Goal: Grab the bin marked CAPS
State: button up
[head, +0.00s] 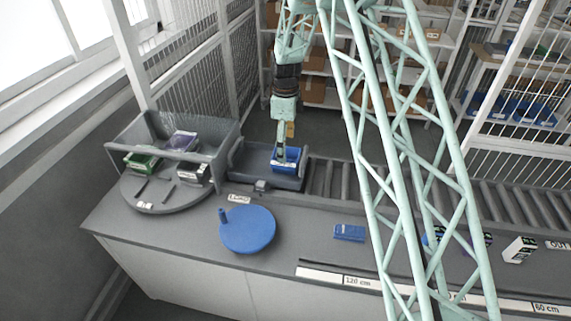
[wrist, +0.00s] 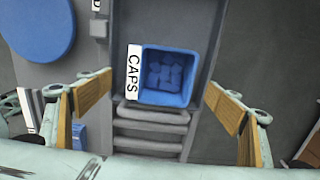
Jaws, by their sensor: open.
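The blue bin marked CAPS (wrist: 167,98) sits on a grey tray-like bed (wrist: 133,28) at the head of the rollers. Small blue pieces lie inside it, and its white label faces left in the wrist view. In the head view the bin (head: 291,163) stands below my gripper (head: 284,146). My gripper is open, and in the wrist view its two wood-coloured fingers (wrist: 158,88) stand apart on either side of the bin, apparently without touching it. The exact height of the fingertips over the rim is hard to tell.
A round grey turntable (head: 150,200) at left holds a green bin (head: 142,163), a purple bin (head: 182,141) and another bin. A blue disc (head: 247,230) with a peg and a flat blue item (head: 349,233) lie on the counter (head: 180,232). Rollers (head: 325,180) run right.

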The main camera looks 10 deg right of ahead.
aim_at(293, 153)
jog(key=shift+f, duration=0.1)
jog(key=shift+f+p, duration=0.4)
jog(key=shift+f, duration=2.05)
jog(key=c, duration=1)
